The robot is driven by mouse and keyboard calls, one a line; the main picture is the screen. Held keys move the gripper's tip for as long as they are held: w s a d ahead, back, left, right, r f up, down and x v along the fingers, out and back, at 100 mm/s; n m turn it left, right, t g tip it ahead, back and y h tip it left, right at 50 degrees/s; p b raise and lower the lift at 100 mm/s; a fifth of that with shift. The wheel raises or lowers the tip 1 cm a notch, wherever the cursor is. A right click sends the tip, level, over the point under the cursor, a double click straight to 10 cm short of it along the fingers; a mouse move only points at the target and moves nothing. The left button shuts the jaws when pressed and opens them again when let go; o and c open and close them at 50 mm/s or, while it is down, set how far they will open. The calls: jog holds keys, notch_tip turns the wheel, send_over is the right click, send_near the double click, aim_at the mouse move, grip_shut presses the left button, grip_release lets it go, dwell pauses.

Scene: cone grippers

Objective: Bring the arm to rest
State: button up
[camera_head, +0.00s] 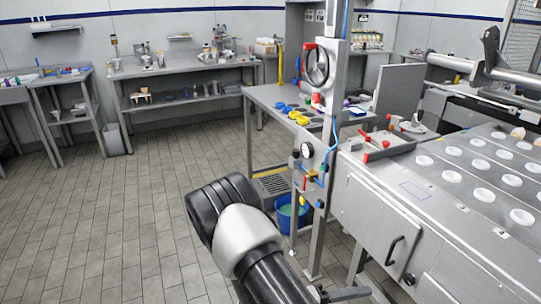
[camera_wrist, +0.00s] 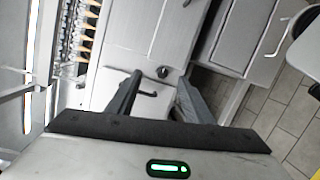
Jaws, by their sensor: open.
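My arm reaches across the bottom middle of the head view, its black and silver links in front of the tiled floor. In the wrist view my gripper (camera_wrist: 158,88) has its two dark fingers spread apart with nothing between them. Beyond the fingers is the grey front of the steel machine, with a black door handle (camera_wrist: 147,94) that shows in the gap between them. I cannot tell how far the fingers are from it.
The steel machine (camera_head: 375,215) with rows of white round cups stands at the right. A blue bucket (camera_head: 291,214) sits under the grey post beside my arm. A side table (camera_head: 262,96) with coloured lids stands behind. Open tiled floor (camera_head: 130,200) lies left.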

jog(key=s+a+r+m+t+y, duration=0.1)
jog(key=s+a+r+m+y, duration=0.3)
jog(key=r, duration=0.6)
jog(key=s+a+r+n+t+y, duration=0.1)
jog(key=s+a+r+y, duration=0.15)
jog(key=r+y, duration=0.65)
jog(key=s+a+r+m+y, duration=0.2)
jog(key=s+a+r+y, duration=0.15)
jog(key=r, duration=0.85)
notch_tip(320, 180, up, 20)
jog(key=p, duration=2)
jog(key=shift+d, duration=0.35)
jog(key=shift+r, duration=0.1)
jog(key=c, duration=0.4)
jog(key=shift+d, duration=0.15)
